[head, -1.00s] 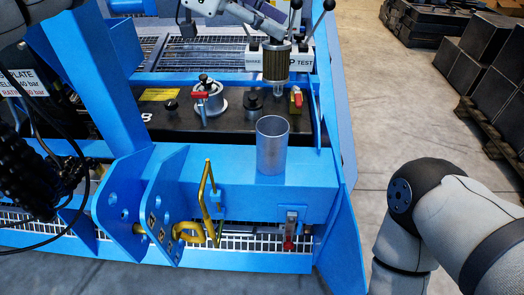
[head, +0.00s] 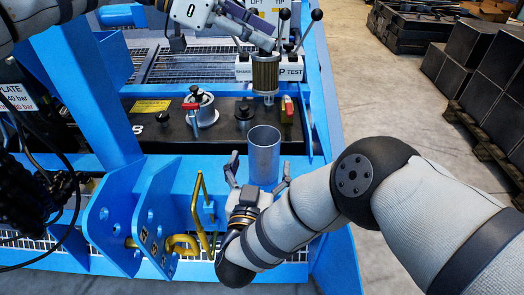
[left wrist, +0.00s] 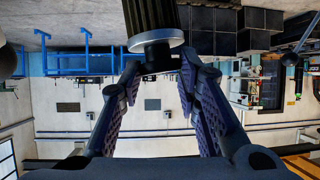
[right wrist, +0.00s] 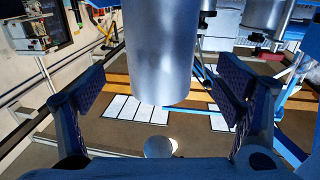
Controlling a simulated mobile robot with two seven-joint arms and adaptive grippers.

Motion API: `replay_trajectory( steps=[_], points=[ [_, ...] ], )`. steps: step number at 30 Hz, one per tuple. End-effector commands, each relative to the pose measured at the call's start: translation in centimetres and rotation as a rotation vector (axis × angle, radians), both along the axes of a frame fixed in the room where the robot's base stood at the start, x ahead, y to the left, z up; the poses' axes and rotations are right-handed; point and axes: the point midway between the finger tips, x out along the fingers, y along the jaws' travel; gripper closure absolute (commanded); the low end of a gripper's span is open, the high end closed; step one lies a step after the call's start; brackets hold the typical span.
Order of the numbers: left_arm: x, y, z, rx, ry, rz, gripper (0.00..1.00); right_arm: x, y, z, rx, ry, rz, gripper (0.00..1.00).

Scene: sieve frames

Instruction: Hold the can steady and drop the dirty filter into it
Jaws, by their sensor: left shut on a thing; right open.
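The can (head: 264,150) is a grey metal cylinder standing upright on the blue front beam. My right gripper (head: 258,172) is open in front of the can, with a finger toward each side of it. In the right wrist view the can (right wrist: 160,50) stands between the spread fingers (right wrist: 165,95), with gaps on both sides. The dirty filter (head: 265,75) is a brownish pleated cylinder, hanging above and behind the can. My left gripper (head: 262,42) is shut on its top; the left wrist view shows the filter (left wrist: 155,38) between the fingertips (left wrist: 158,75).
Behind the can, a dark tank top carries a round capped fitting (head: 200,107) and a red-handled valve (head: 288,108). A yellow bent rod (head: 199,200) and blue bracket plates (head: 150,220) stand left of my right gripper. Levers (head: 310,28) rise behind the filter.

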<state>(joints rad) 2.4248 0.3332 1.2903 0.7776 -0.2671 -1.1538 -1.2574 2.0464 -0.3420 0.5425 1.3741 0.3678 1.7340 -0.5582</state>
Motion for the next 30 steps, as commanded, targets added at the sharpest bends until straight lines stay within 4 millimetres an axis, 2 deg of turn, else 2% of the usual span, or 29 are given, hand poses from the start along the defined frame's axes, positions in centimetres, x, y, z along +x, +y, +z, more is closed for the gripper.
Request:
replay_trajectory(
  steps=[3,7,12,18,20,24,26,30],
  points=[
    [0.0,0.0,0.1,-0.001,0.0,0.0,1.0,2.6,-0.4,0.0,0.0,-0.001,-0.001,0.15],
    [0.0,0.0,0.1,-0.001,0.0,0.0,1.0,4.5,-0.7,-0.1,0.001,0.001,-0.001,0.15],
    [0.0,0.0,0.1,-0.001,0.0,0.0,1.0,5.5,-0.9,-0.1,-0.001,0.002,0.002,0.15],
    [0.0,0.0,0.1,-0.001,0.0,0.0,1.0,5.6,-0.9,-0.1,-0.002,0.003,0.003,0.15],
    [0.0,0.0,0.1,-0.001,0.0,0.0,1.0,5.5,-0.9,-0.1,-0.002,0.003,0.003,0.26],
    [0.0,0.0,0.1,-0.001,0.0,0.0,1.0,5.5,-0.8,-0.1,-0.001,0.003,0.003,0.58],
    [0.0,0.0,0.1,-0.001,0.0,0.0,1.0,5.5,-0.8,-0.1,-0.001,0.003,0.003,0.71],
    [0.0,0.0,0.1,-0.001,0.0,0.0,1.0,5.5,-0.8,-0.1,-0.001,0.003,0.003,0.71]
  ],
)
